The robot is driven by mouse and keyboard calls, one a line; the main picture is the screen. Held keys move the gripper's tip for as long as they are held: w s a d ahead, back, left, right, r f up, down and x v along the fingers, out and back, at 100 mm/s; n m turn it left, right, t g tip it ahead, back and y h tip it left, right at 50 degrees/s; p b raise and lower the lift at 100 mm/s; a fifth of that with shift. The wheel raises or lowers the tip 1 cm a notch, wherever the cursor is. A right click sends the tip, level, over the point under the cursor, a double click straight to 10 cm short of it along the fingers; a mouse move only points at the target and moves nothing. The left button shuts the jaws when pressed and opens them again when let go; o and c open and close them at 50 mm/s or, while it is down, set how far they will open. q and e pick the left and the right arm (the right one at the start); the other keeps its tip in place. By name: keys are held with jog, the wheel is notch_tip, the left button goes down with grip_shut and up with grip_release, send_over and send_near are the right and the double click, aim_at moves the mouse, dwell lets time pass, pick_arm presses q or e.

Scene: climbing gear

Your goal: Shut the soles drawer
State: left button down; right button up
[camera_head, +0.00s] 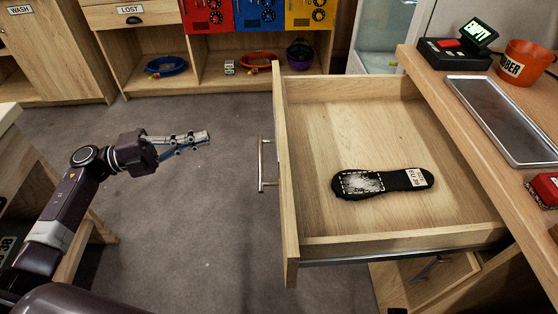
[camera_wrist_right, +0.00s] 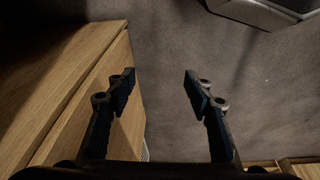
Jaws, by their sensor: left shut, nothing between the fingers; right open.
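The wooden drawer (camera_head: 370,86) is pulled well out from under the counter on the right in the head view. A black sole (camera_head: 400,182) with a white label and a dashed pale patch lies flat inside it. The drawer's front panel (camera_head: 288,200) faces left and carries a metal bar handle (camera_head: 262,165). My left gripper (camera_head: 207,138) is shut and empty, left of the handle and apart from it. My right gripper (camera_wrist_right: 160,85) shows only in the right wrist view, open and empty above the floor beside a wooden panel.
The counter (camera_head: 430,90) holds a dark device (camera_head: 455,53), an orange bucket (camera_head: 525,65) and a metal tray (camera_head: 505,120). A lower drawer (camera_head: 440,280) also stands partly out. Shelves with basins (camera_head: 165,66) line the back. Grey floor (camera_head: 210,220) lies clear left of the drawer.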

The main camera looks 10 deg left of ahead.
aim_at(259, 155)
pick_arm(q)
jog(key=d+m+g, duration=0.1)
jog(key=d, duration=0.3)
jog(key=d+m+g, duration=0.1)
jog(key=d, duration=0.4)
jog(key=w+d+m+g, duration=0.1)
jog(key=d, duration=0.4)
jog(key=shift+w+b, duration=0.1)
jog(key=shift+b, duration=0.3)
jog(key=shift+w+d, duration=0.15)
jog(key=shift+d, duration=0.4)
pick_arm(e)
jog(key=shift+w+d+r, duration=0.3)
jog(key=shift+d, duration=0.15)
pick_arm(q)
jog(key=shift+d, duration=0.1)
pick_arm(e)
jog(key=shift+r, duration=0.1)
